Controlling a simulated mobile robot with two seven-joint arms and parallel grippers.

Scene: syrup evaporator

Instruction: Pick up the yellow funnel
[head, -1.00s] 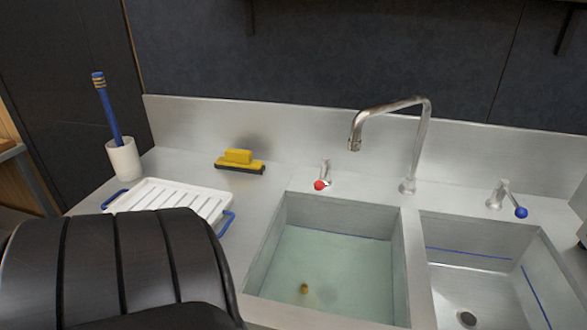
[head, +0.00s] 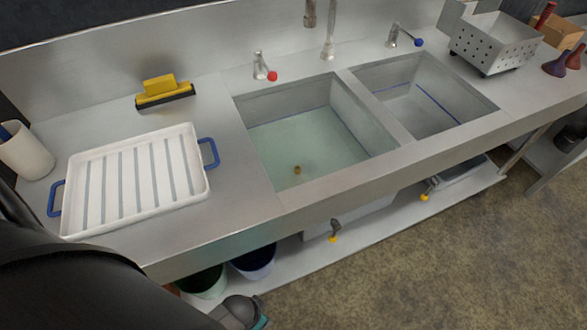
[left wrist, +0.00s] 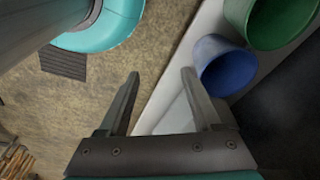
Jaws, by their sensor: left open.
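I see no yellow funnel in the head view or the left wrist view. My left gripper (left wrist: 159,84) shows in the left wrist view with its two fingers apart and nothing between them. It is over the floor and the edge of a pale shelf, close to a blue bucket (left wrist: 225,66) and a green bucket (left wrist: 275,22). My right gripper is in neither view.
A steel counter holds a white drying tray (head: 75,225), a yellow-and-black squeegee-like block (head: 160,88) and two sinks, one with water (head: 300,145). A perforated steel box (head: 495,45) and conical red and blue things (head: 556,66) stand at right. Floor at right is clear.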

